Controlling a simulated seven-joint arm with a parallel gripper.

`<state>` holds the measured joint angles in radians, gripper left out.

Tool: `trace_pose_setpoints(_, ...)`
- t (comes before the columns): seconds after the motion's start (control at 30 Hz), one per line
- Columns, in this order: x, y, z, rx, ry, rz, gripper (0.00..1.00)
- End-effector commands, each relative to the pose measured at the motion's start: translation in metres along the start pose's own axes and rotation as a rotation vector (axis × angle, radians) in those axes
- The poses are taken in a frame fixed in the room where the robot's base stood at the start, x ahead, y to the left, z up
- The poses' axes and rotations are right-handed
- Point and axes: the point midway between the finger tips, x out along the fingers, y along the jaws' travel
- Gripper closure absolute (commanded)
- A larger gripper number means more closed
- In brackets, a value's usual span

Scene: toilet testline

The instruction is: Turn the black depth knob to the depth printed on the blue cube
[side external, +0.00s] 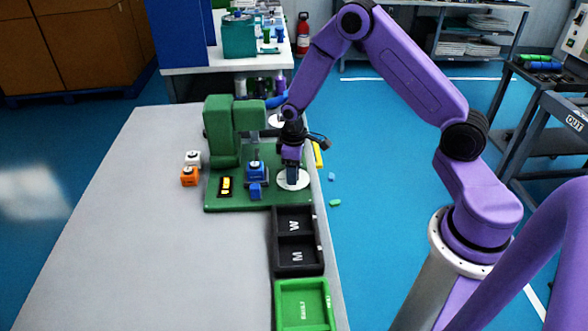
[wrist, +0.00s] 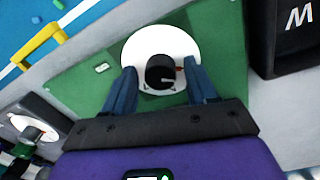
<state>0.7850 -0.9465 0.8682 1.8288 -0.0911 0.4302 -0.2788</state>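The black knob (wrist: 158,70) sits at the centre of a white round dial (wrist: 133,48) in the wrist view. A pale pointer line on the knob faces right, and a small red mark lies on the dial beside it. My gripper (wrist: 161,72) is open, one blue finger on each side of the knob, with gaps visible.
The green machine (side external: 222,138) stands on a green base left of my gripper. A black two-part tray (side external: 297,268) marked W and M and a green tray (side external: 303,290) are in front. The table's left is clear.

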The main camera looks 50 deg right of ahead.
Motion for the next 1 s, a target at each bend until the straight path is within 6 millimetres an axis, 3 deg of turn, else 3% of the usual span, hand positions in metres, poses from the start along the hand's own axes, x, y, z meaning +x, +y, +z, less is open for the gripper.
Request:
trace_pose_setpoints(0.03, -0.0001, -0.0001, 0.0, 0.0, 0.0, 0.0, 0.61)
trace_pose_setpoints(0.13, -0.0002, -0.0001, 0.0001, 0.0, 0.0, 0.0, 0.94)
trace_pose_setpoints(0.57, -0.0003, -0.0005, 0.0002, 0.067, -0.005, -0.001, 0.94)
trace_pose_setpoints(1.0, 0.0001, -0.0021, -0.0007, 0.421, -0.02, -0.002, 0.94)
